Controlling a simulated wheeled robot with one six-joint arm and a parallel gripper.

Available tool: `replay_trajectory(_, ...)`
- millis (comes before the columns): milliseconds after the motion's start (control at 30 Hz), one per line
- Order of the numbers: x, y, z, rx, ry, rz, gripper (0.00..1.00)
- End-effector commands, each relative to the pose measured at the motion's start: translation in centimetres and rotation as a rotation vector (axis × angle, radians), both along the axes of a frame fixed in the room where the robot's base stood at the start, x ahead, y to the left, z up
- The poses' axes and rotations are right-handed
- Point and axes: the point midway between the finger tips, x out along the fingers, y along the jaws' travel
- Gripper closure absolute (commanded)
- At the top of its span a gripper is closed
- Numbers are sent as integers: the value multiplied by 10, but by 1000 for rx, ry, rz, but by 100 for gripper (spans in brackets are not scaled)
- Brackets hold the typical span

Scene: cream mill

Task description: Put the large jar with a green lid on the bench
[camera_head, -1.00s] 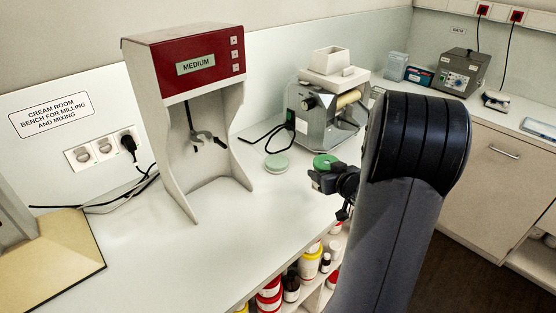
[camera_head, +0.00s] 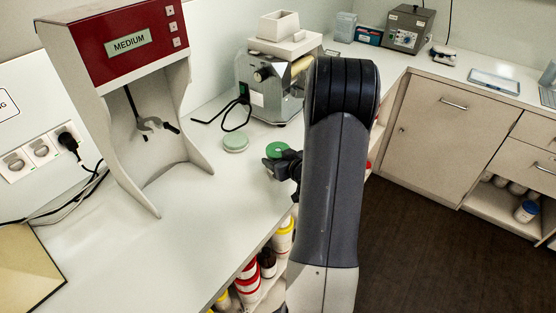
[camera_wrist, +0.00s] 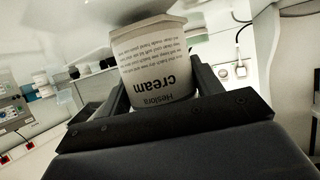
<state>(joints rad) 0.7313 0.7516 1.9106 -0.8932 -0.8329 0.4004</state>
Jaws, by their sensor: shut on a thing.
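The jar with a green lid (camera_head: 278,149) shows in the head view just above or at the bench's front edge, right of the mixer. My gripper (camera_head: 284,164) is shut on it, and my arm hides what lies behind. In the wrist view the held jar (camera_wrist: 160,72) is white, with a printed label reading "cream", upside down in the picture. My gripper (camera_wrist: 160,88) has one finger on each side of it. The bench (camera_head: 200,190) is a long pale worktop. I cannot tell whether the jar touches it.
A pale green round lid or low tub (camera_head: 236,142) lies on the bench beside the jar. The red-topped mixer (camera_head: 130,60) and a grey roller mill (camera_head: 275,85) stand behind. Jars (camera_head: 284,238) fill a shelf below. The bench's front middle is clear.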

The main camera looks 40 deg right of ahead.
Motion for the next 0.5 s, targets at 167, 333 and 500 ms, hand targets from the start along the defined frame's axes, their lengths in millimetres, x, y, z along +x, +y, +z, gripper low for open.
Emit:
replay_trajectory(167, 0, 0, -7, -1, -1, 0, 60)
replay_trajectory(333, 0, 0, -6, -1, -1, 0, 60)
replay_trajectory(500, 0, 0, -10, -1, -1, 0, 37)
